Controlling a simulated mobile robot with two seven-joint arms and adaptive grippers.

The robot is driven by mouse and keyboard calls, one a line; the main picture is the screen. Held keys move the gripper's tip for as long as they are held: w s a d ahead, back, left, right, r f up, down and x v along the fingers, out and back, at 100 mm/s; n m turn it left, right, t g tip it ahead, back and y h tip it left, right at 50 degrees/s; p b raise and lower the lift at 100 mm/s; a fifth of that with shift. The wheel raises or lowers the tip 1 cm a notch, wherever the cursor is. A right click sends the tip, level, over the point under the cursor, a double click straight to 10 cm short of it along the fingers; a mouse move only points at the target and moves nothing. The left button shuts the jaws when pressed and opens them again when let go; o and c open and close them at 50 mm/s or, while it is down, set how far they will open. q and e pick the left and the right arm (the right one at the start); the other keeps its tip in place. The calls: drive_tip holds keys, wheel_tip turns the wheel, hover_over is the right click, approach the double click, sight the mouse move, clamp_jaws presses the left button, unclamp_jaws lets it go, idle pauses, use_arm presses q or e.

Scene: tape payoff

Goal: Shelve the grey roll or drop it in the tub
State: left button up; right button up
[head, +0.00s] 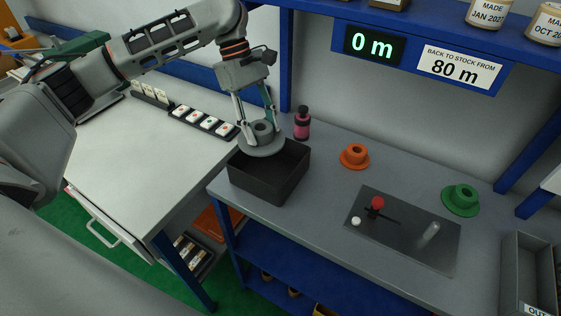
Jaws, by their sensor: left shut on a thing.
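My left gripper (258,118) points down and is shut on the grey roll (262,144), a flanged disc with a raised hub. It holds the roll over the back left part of the dark open tub (281,191) on the grey bench. I cannot tell whether the roll touches the tub's rim. The digital counter (374,46) on the blue shelf (440,34) reads "0 m". The sign beside it (458,67) reads "BACK TO STOCK FROM 80 m". My right gripper is not in view.
A pink bottle (302,124) stands just behind the tub. An orange flanged piece (355,156) and a green one (461,200) stand on the bench. A dark plate (400,245) with a red knob lies in front. A grey bin (520,285) is at the right edge.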

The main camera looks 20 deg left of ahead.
use_arm(q)
drive_tip(key=shift+f, duration=2.95)
drive_tip(key=o, duration=1.4)
drive_tip(key=v, duration=1.2)
drive_tip(key=shift+a, duration=0.1)
